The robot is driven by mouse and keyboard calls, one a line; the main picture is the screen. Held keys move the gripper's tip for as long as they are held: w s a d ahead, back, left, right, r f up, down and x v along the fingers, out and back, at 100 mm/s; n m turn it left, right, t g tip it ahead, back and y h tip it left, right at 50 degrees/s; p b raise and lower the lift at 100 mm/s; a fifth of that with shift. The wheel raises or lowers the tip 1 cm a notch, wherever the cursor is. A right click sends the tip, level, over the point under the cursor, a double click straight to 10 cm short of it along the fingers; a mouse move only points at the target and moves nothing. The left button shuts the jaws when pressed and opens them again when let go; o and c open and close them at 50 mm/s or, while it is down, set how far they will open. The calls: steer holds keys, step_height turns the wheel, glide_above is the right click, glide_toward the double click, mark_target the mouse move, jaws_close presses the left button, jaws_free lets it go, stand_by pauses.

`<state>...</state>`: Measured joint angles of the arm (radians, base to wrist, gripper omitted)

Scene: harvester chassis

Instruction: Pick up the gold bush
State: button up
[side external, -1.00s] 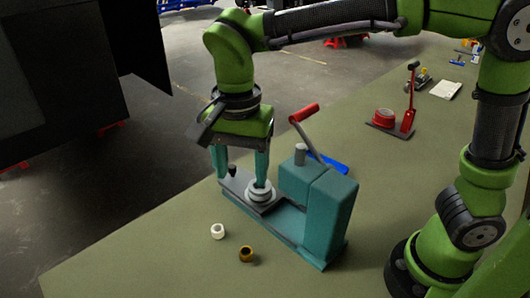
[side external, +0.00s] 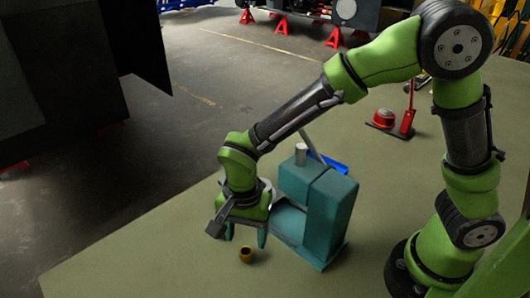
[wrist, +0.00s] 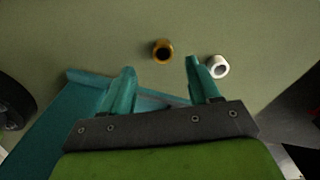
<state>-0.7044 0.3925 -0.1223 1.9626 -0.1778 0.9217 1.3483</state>
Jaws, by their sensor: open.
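The gold bush (side external: 246,258) stands on the green bench top near its front edge, a small short ring with an open top. It also shows in the wrist view (wrist: 164,59), just beyond the gap between my fingertips. My gripper (side external: 246,236) points down just above the bush, with its two teal fingers spread. In the wrist view my gripper (wrist: 159,66) has nothing between its fingers. The bush stands apart from both fingers.
A white bush (wrist: 219,68) stands beside the right fingertip in the wrist view; my gripper hides it in the side view. A teal press (side external: 325,215) stands close on the right. A red part on a stand (side external: 384,118) is farther back. Bare bench lies in front.

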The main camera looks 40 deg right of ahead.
mark_target(246, 251)
steer(key=f, duration=0.5)
steer(key=shift+w+f, duration=0.2)
steer(key=shift+f, duration=0.1)
